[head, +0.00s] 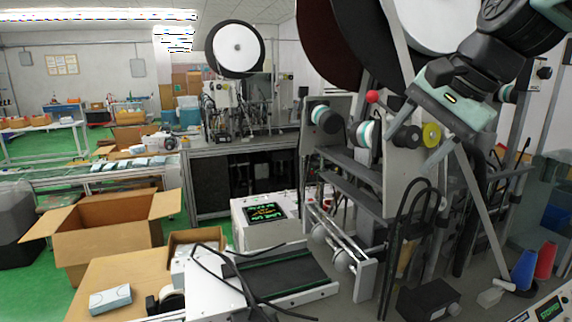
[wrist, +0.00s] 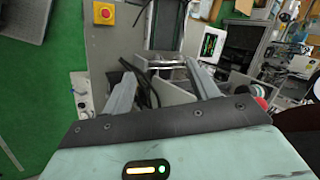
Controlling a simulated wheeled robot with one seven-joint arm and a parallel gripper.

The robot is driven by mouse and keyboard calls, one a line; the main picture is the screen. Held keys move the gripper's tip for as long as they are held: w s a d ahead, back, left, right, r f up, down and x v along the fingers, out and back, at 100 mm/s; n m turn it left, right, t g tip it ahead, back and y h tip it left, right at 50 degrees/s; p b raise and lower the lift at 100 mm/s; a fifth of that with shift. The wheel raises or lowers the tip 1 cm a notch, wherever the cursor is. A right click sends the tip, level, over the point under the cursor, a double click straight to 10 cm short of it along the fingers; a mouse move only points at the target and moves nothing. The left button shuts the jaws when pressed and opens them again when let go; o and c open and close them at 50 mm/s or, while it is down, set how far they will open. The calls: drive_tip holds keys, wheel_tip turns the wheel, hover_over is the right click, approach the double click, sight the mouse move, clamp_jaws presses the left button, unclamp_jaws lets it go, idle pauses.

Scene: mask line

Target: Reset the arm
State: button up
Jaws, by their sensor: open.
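My gripper (head: 410,152) is at the upper right of the head view, raised in front of the grey machine (head: 358,208) with reels and rollers. Its teal body is tilted, with the fingers pointing down and to the left. In the wrist view my gripper (wrist: 160,70) shows two grey fingers spread apart, with nothing held between them. Part of the machine, with dark cables, shows beyond and between the fingers. My arm comes in from the top right corner of the head view. Whether the fingers touch the machine cannot be told.
A red ball knob (head: 372,96) and cables are close by. A small conveyor (head: 275,275) is at lower centre, beside a screen box (head: 266,212). An open carton (head: 110,235) and a table with a pale box (head: 110,299) are left. Green floor (head: 45,277) shows at left.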

drive_tip(key=s+a+f+n+g+b, duration=0.1)
drive_tip(key=s+a+f+n, duration=0.15)
drive_tip(key=s+f, duration=0.2)
drive_tip(key=s+a+f+n+g+h+b, duration=0.1)
drive_tip(key=s+a+f+n, duration=0.15)
drive_tip(key=f, duration=0.35)
drive_tip(key=s+a+f+n+g+b, duration=0.1)
drive_tip(key=s+a+f+n, duration=0.1)
drive_tip(key=s+f+n, duration=0.3)
drive_tip(key=s+f+n+g+h+b, duration=0.1)
drive_tip(key=s+f+n+h+b, duration=0.1)
drive_tip(key=s+f+n, duration=0.5)
drive_tip(key=s+d+f+b, duration=0.1)
drive_tip(key=s+f, duration=0.3)
drive_tip(key=f, duration=0.2)
drive_tip(key=shift+s+f+g+h, duration=0.25)
drive_tip(key=shift+s+g+h, duration=0.05)
drive_tip(key=shift+h, duration=0.1)
